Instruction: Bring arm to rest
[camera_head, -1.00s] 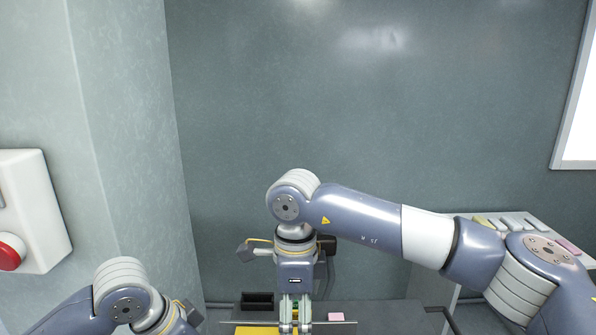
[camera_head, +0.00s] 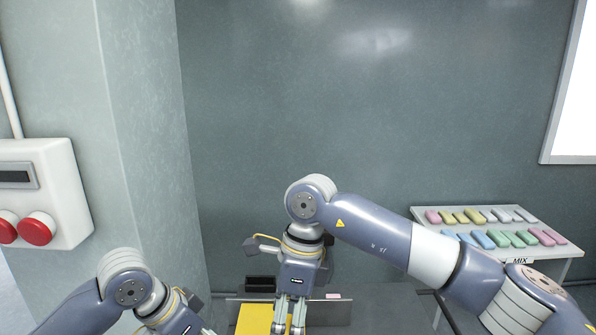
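My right arm reaches in from the right across the middle, and its gripper (camera_head: 289,326) points down at the bottom centre, over the right edge of a yellow surface (camera_head: 255,318). Its fingertips run to the picture's lower edge, so I cannot tell whether it is open or shut or holds something. My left arm's wrist shows at the bottom left. The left fingers are cut off below the picture.
A white table (camera_head: 569,250) at the right, marked MIX, bears rows of pink, yellow, white, blue and green bars. A dark machine top (camera_head: 375,308) with a small pink block (camera_head: 333,296) lies beneath my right arm. A control box (camera_head: 62,190) with red buttons (camera_head: 37,229) is on the left wall.

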